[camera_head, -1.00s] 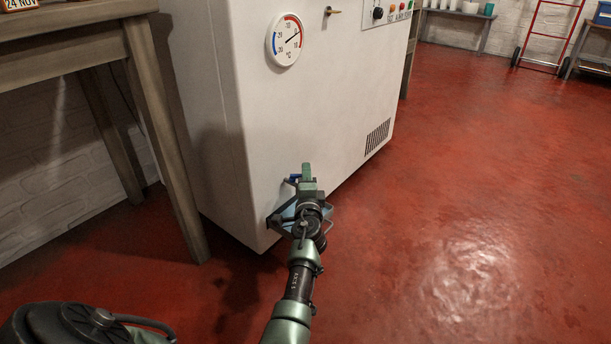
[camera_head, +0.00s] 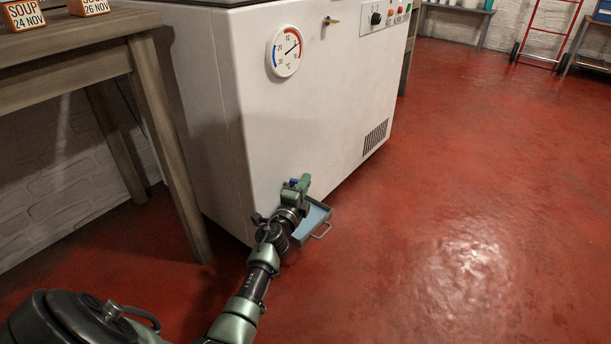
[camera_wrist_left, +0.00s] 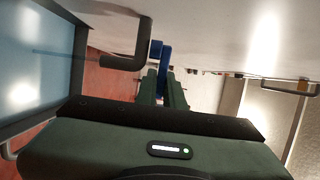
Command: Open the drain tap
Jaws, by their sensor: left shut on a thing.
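The drain tap is low on the white freezer cabinet's front. In the left wrist view its dark bent spout (camera_wrist_left: 128,52) comes out of the white panel, and its blue lever (camera_wrist_left: 161,58) is beside the spout. My left gripper (camera_wrist_left: 162,84) is shut on the blue lever, with the green fingers on either side of its end. In the head view my left gripper (camera_head: 299,184) is at the cabinet's lower front, with a bit of the blue lever (camera_head: 292,182) showing; the gripper hides most of the tap. My right gripper is out of view.
A blue-grey tray (camera_head: 314,218) with a wire handle is on the floor below the tap; it also shows in the left wrist view (camera_wrist_left: 35,65). The white cabinet (camera_head: 320,110) stands beside a wooden table (camera_head: 90,50). The red floor to the right is clear.

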